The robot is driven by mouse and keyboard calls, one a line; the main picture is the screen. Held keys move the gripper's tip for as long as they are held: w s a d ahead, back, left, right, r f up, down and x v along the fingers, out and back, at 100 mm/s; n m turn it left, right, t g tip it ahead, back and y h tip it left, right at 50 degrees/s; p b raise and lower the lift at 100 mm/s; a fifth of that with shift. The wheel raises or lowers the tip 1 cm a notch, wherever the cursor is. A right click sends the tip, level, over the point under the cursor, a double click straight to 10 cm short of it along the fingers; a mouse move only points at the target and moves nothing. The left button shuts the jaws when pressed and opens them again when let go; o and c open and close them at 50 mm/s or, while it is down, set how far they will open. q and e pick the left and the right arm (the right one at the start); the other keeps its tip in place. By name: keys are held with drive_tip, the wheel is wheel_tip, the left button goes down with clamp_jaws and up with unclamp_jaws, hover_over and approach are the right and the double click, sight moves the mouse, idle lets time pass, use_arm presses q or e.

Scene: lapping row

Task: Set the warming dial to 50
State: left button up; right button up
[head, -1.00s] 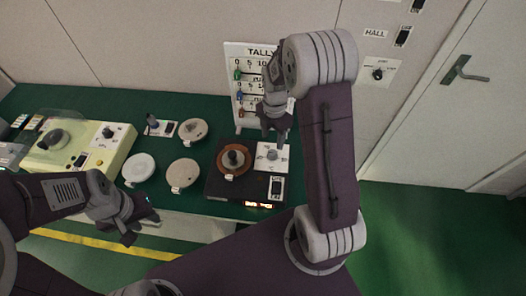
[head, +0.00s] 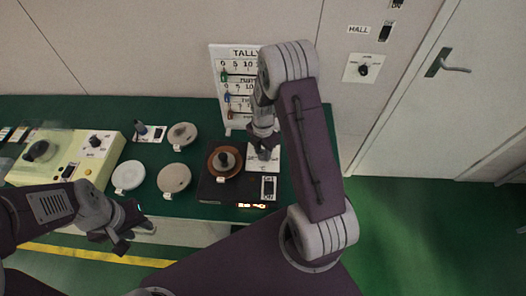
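The warming dial sits on a white plate (head: 277,160) at the back right of a dark warmer box (head: 217,190). My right gripper (head: 264,153) reaches down from above onto this plate. Its fingers are at the dial and hide the knob and much of the scale, so I cannot tell the setting or whether they grip it. A small orange lit display (head: 252,206) is on the box's front edge, too small to read surely. My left gripper (head: 136,228) is at the bench's front edge, away from the box, its fingers apart and empty.
A brown round plate with a dark knob (head: 224,161) is on the box, left of the dial. A rocker switch (head: 269,188) is in front of the dial. Several discs (head: 174,178) and a cream machine (head: 97,166) are to the left. A tally board (head: 219,62) stands behind.

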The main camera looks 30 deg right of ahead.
clamp_jaws()
